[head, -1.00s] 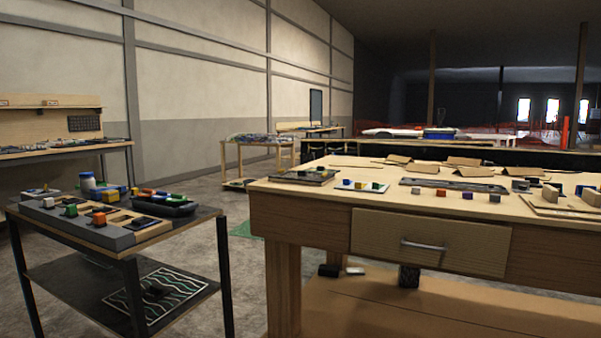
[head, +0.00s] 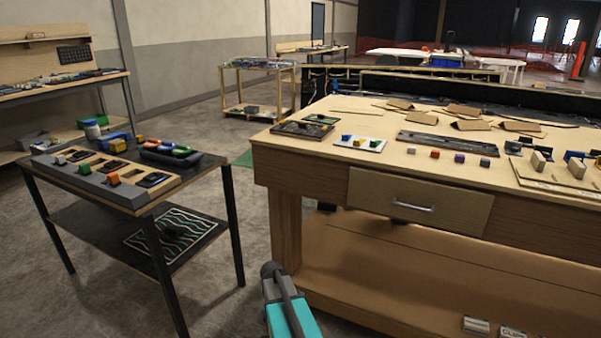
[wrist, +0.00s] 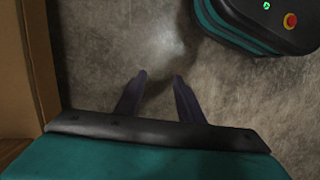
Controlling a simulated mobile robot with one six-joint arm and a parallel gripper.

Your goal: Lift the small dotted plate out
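A grey console (head: 85,178) lies on top of the dark cart at the left. Small coloured blocks and dark plates sit on it and in its wooden-coloured slots. One dark plate (head: 153,180) lies at its near right end. At this size I cannot make out dots on any plate, so I cannot tell which is the small dotted one. My gripper (wrist: 159,77) shows in the wrist view with its two fingers apart and nothing between them, above bare concrete floor. In the head view only part of my teal arm shows at the bottom, away from the cart.
A black tray (head: 200,162) of coloured pieces is behind the console. The cart's lower shelf holds a wavy-lined board (head: 178,236). A large wooden workbench (head: 335,118) with a drawer (head: 419,201) stands at right, bearing blocks and boards. Open floor (head: 255,215) lies between cart and bench.

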